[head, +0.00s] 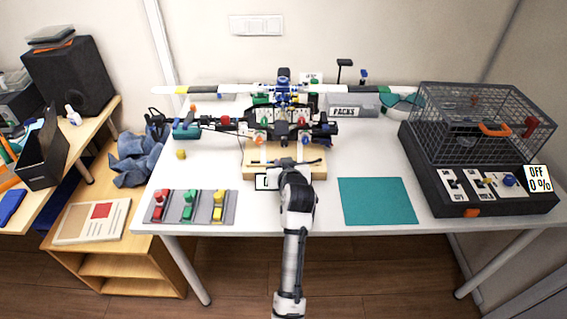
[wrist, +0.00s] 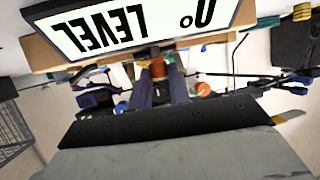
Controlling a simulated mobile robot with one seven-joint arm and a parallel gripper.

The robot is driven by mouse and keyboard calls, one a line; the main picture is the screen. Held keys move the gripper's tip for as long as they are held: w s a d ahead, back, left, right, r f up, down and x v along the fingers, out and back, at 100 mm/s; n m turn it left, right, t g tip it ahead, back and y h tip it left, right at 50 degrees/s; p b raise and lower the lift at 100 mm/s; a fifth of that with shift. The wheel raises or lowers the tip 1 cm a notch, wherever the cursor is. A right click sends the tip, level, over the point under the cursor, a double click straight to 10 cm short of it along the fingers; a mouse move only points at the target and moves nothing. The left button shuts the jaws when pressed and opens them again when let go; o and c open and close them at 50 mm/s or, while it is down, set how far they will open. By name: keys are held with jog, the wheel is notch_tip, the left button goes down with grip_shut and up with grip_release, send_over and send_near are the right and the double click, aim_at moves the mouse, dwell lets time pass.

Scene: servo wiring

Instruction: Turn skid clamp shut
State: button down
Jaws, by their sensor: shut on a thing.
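The model aircraft (head: 284,88) stands upright over a wooden base (head: 256,153) at the middle of the table. My gripper (wrist: 158,76) is at the front of this base; in the head view my own wrist largely hides its fingertips. In the wrist view, its two dark fingers are shut on a small orange-brown piece (wrist: 158,67), apparently the handle of the skid clamp. The clamp's body and how far it is turned cannot be made out. A white "LEVEL 0°" display (wrist: 140,28) appears upside down in the wrist view, close to the fingers.
Red, green and yellow switches (head: 189,206) sit at front left. A teal mat (head: 377,201) lies at front right. A wire cage (head: 480,120) with a control panel and an "OFF 0 %" sign (head: 539,179) stands at right. A "PACKS" box (head: 350,106) is behind.

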jog(key=c, duration=1.3)
grip_release()
jog(key=b+v, duration=0.2)
jog(key=v, duration=1.2)
jog(key=shift+b, duration=0.4)
jog(key=shift+w, duration=0.15)
